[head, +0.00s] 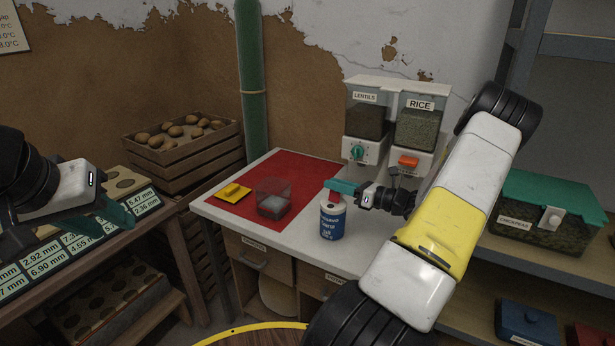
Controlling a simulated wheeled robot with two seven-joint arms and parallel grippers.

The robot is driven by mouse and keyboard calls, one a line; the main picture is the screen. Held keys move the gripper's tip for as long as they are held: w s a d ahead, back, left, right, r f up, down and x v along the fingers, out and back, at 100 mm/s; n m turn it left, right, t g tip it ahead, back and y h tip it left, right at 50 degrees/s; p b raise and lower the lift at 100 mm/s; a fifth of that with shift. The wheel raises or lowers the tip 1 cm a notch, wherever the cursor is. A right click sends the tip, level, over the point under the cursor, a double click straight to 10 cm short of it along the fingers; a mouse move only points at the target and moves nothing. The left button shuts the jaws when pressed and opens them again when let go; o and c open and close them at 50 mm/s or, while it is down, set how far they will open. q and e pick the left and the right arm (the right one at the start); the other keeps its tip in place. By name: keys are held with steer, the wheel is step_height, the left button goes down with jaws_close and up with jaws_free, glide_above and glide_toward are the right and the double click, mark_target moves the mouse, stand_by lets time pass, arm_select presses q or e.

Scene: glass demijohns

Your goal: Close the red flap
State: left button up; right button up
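The red-orange flap (408,161) is on the front of the rice dispenser (417,124), below its grain window. It is small in the view, and I cannot tell its exact angle. My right gripper (341,187) has teal fingers pointing left, at the top of a blue and white can (332,220), below and to the left of the flap. Whether its fingers are apart or touch the can is not clear. My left gripper (119,213) is far to the left, over the label board, away from the flap; its finger gap is not clear.
The lentils dispenser (366,122) with a green knob (357,152) stands left of the rice one. Shelves (577,267) stand at right.

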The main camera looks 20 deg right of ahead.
steer(key=shift+x, duration=1.3)
jaws_close()
stand_by(0.5)
